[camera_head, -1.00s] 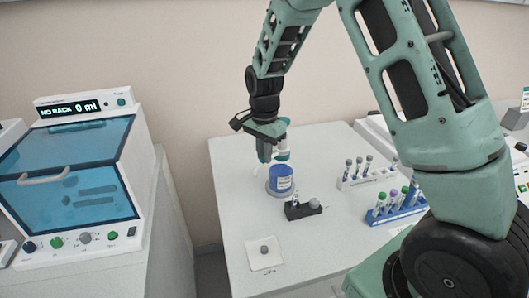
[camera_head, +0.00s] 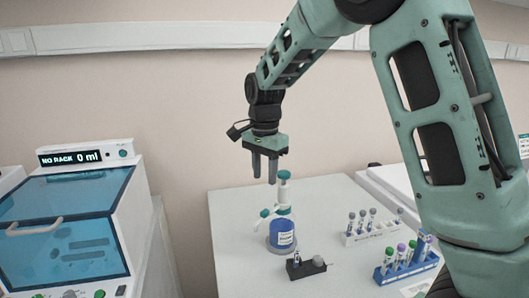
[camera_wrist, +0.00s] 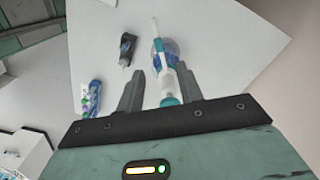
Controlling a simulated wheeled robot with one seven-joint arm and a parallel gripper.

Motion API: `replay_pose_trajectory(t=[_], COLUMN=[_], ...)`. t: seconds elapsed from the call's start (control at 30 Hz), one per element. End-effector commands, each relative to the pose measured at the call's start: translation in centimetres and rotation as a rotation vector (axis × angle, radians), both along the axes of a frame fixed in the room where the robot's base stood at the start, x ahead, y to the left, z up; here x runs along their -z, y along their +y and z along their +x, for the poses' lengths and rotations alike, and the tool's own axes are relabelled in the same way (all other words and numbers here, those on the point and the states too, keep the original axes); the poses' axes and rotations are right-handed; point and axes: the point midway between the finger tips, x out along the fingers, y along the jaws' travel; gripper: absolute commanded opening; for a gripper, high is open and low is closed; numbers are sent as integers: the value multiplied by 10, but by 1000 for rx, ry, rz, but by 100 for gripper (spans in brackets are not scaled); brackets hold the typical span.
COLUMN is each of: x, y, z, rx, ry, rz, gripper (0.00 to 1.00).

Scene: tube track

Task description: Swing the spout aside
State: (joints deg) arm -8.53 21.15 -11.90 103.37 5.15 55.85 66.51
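The blue bottle (camera_head: 282,236) stands upright on the white table, with a tall white and teal dispenser pump (camera_head: 284,192) on top. Its spout (camera_head: 266,213) points left in the head view. My gripper (camera_head: 264,180) is above the bottle, just left of the pump's top, fingers pointing down, apart and empty. In the wrist view, the bottle (camera_wrist: 172,50) and pump (camera_wrist: 166,76) appear between and beyond the open fingers (camera_wrist: 159,72). The spout (camera_wrist: 155,28) points up in that view. I see no clear contact between the fingers and the pump.
A small black holder (camera_head: 308,268) stands in front of the bottle. A white rack (camera_head: 370,234) and a blue rack (camera_head: 405,270), both with tubes, stand to the right. A machine with a blue lid (camera_head: 65,225) is at the left. The table left of the bottle is clear.

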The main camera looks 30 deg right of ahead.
Motion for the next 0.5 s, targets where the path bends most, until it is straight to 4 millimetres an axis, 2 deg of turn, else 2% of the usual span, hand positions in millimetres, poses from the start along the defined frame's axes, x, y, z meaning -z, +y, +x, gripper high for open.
replay_pose_trajectory(t=[0.2,0.33,0.5], x=[-44,-60,-69], y=[0,0,0], z=[0,1,0], rx=[0,0,0], ry=[-5,-3,-2], rz=[1,0,0], gripper=[36,36,36])
